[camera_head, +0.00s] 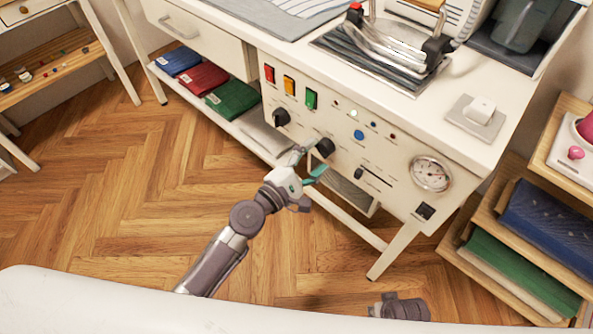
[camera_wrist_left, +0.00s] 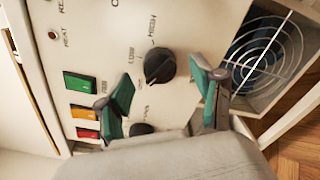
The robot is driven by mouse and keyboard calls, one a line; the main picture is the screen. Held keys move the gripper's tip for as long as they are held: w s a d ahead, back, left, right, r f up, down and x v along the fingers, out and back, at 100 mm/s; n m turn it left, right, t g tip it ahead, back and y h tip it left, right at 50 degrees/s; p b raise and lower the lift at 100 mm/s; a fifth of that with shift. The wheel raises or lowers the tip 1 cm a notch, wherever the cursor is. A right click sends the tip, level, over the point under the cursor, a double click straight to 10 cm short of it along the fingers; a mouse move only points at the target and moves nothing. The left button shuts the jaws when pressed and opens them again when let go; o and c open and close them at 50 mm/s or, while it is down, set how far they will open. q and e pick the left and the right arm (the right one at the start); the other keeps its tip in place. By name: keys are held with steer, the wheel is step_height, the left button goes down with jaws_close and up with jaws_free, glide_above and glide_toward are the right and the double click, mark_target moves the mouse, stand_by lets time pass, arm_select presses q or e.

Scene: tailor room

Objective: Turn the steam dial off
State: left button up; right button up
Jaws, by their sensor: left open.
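The front panel (camera_head: 345,135) of the white ironing station carries two black round dials. The right-hand dial (camera_head: 325,147) shows between my left gripper's fingers in the wrist view (camera_wrist_left: 160,66), with LOW and HIGH printed around it. The left-hand dial (camera_head: 281,117) is partly hidden behind my gripper in the wrist view (camera_wrist_left: 141,129). I cannot read which dial is marked for steam. My left gripper (camera_head: 306,161) is open in front of the right-hand dial, one teal finger to each side. Contact with the dial cannot be made out.
Red, yellow and green switches (camera_head: 290,85) sit left of the small lamps. A blue button (camera_head: 359,134), a slider (camera_head: 360,173) and a pressure gauge (camera_head: 430,174) lie to the right. A round vent grille (camera_wrist_left: 264,58) is beside the gripper. Wooden shelves (camera_head: 480,215) stand at right.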

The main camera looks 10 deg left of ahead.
arm_select(q)
steer(key=v, duration=1)
